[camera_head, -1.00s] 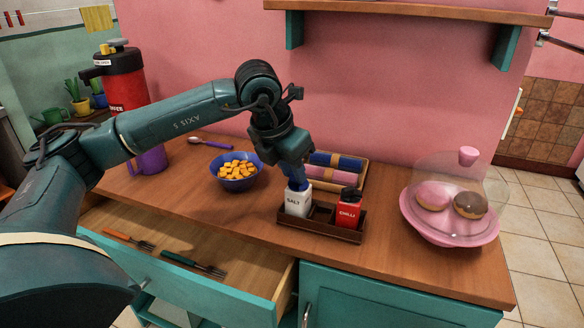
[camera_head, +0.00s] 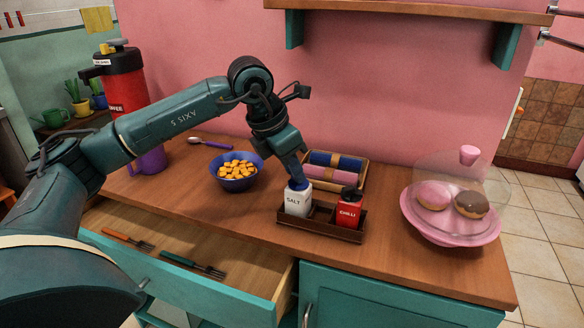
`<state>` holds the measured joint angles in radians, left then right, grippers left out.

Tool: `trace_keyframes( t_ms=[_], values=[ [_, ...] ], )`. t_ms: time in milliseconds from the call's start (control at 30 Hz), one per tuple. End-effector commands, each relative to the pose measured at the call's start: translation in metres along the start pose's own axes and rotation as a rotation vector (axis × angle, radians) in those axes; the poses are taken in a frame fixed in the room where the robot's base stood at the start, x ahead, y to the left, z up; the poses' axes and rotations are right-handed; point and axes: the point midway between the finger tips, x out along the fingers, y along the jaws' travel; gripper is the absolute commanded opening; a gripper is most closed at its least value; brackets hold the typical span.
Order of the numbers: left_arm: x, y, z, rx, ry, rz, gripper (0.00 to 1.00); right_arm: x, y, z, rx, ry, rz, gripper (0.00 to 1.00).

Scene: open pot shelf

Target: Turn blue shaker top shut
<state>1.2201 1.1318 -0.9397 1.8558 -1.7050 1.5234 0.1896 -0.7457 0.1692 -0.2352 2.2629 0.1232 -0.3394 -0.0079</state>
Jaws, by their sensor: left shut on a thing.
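The salt shaker (camera_head: 298,203), white with a "SALT" label, stands upright in the left part of a dark wooden caddy (camera_head: 322,230). Its blue top (camera_head: 299,184) shows just under my left gripper (camera_head: 297,178). My left gripper points down from above and is shut on the blue top; its fingers partly hide it. The red chilli shaker (camera_head: 348,212) with a dark top stands in the right part of the caddy. My right gripper is not in view.
A blue bowl (camera_head: 237,183) of yellow pieces stands left of the caddy. Rolled cloths (camera_head: 335,165) lie in a tray behind it. A pink domed stand (camera_head: 450,228) with doughnuts is at right. An open drawer (camera_head: 180,285) with forks juts out in front.

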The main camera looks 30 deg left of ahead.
Motion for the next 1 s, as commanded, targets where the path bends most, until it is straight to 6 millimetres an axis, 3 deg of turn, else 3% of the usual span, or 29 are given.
trace_keyframes(
  t_ms=[400, 900, 933, 1000],
  values=[
    [0.0004, 0.0013, 0.0023, 0.175, -0.001, -0.073, 0.00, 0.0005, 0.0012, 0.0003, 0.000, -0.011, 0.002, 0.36],
    [0.0003, 0.0014, 0.0026, 0.197, -0.002, -0.081, 0.00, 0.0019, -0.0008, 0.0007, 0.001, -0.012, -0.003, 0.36],
    [0.0003, 0.0014, 0.0026, 0.197, -0.002, -0.081, 0.23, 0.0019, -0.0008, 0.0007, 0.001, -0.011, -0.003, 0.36],
    [0.0003, 0.0014, 0.0025, 0.196, -0.001, -0.081, 0.28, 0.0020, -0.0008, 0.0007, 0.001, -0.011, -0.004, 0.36]
  ],
)
